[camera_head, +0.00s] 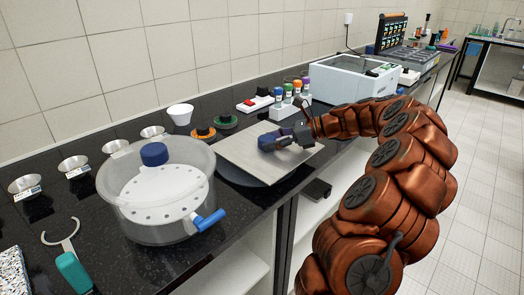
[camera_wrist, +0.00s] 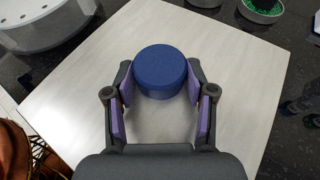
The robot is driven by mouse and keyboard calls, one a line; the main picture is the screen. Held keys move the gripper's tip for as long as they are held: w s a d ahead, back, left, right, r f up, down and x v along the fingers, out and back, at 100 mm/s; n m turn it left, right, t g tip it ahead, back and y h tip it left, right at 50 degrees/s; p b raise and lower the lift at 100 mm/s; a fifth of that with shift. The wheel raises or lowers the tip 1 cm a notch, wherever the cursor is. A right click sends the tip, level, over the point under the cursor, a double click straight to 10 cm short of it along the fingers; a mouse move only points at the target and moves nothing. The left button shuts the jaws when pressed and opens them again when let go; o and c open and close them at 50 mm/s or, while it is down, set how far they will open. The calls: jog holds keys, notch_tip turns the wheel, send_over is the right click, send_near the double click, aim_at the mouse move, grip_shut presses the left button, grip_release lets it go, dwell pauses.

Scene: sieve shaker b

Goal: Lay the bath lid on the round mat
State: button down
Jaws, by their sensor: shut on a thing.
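The bath lid (camera_head: 255,153) is a pale, square plate with a round blue knob (camera_wrist: 160,72) at its middle. My gripper (camera_wrist: 160,82) is shut on the knob, one purple-padded finger on each side; it also shows over the plate in the head view (camera_head: 272,141). The round mat (camera_head: 236,176) is a dark disc on the bench, mostly hidden under the plate, its near left rim showing. The lid looks level over it; whether it touches the mat I cannot tell.
A clear round vessel (camera_head: 113,205) with a perforated white plate stands left of the lid, its blue handle pointing towards it. Green and orange-black pieces (camera_head: 203,134) and a rack of coloured-cap bottles (camera_head: 287,103) stand behind. A white bath box (camera_head: 352,82) stands farther right.

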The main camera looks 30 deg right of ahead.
aim_at(262, 151)
jog(key=shift+w+a+f, duration=0.1)
jog(key=shift+w+a, duration=0.7)
jog(key=shift+a, duration=0.2)
jog(key=shift+w+a+f, duration=0.1)
jog(key=shift+w+f, duration=0.05)
jog(key=shift+f, duration=0.8)
jog(key=shift+w+a+f, duration=0.1)
jog(key=shift+f, duration=0.8)
jog(key=shift+c, duration=1.9)
grip_release()
jog(key=shift+f, duration=0.1)
jog(key=shift+s+d+r, duration=0.2)
jog(key=shift+r, duration=0.05)
jog(key=v, duration=1.1)
jog(key=shift+s+d, duration=0.1)
jog(key=shift+s, duration=0.05)
